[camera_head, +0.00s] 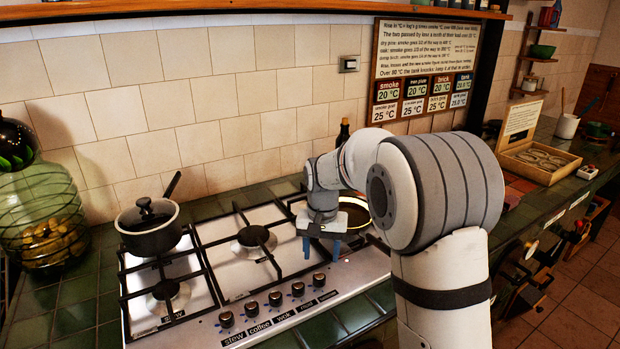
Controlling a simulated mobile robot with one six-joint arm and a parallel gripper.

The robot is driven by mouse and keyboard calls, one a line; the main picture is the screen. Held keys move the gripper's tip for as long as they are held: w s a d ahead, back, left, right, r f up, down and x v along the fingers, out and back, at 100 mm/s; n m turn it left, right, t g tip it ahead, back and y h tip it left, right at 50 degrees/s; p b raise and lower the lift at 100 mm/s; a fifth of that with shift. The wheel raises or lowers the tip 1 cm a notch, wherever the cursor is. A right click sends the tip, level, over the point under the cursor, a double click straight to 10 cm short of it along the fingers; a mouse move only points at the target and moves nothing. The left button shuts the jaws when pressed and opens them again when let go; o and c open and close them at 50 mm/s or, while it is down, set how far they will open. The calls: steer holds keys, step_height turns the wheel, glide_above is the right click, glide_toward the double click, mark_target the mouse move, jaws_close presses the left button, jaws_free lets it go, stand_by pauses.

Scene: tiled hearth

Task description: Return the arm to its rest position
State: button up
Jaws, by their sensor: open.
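My arm reaches in from the lower right over the gas hob (205,255). My gripper (321,248) points down above the right part of the hob, close to its front edge. Its two blue fingers are apart, and I see nothing between them. A pan (352,213) sits on the right burner behind my gripper, partly hidden by my arm. I cannot tell whether the fingers touch anything below.
A lidded dark pot (150,232) stands on the rear left burner. Several knobs (275,299) line the hob's front. A dark bottle (343,132) stands behind my arm. A green glass jar (42,212) is at the left. An open wooden box (540,162) lies on the right counter.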

steer(key=s+d+r+t, duration=0.1)
steer(key=s+d+r, duration=0.1)
steer(key=s, duration=0.7)
steer(key=s+d+r+n, duration=0.1)
steer(key=s+d+r, duration=0.1)
steer(key=s+d, duration=0.3)
steer(key=s+d+r+t+p, duration=0.1)
steer(key=s+d, duration=0.3)
steer(key=s, duration=0.9)
steer(key=shift+r+n+t, duration=0.3)
steer(key=shift+r+n, duration=0.1)
steer(key=shift+r, duration=0.15)
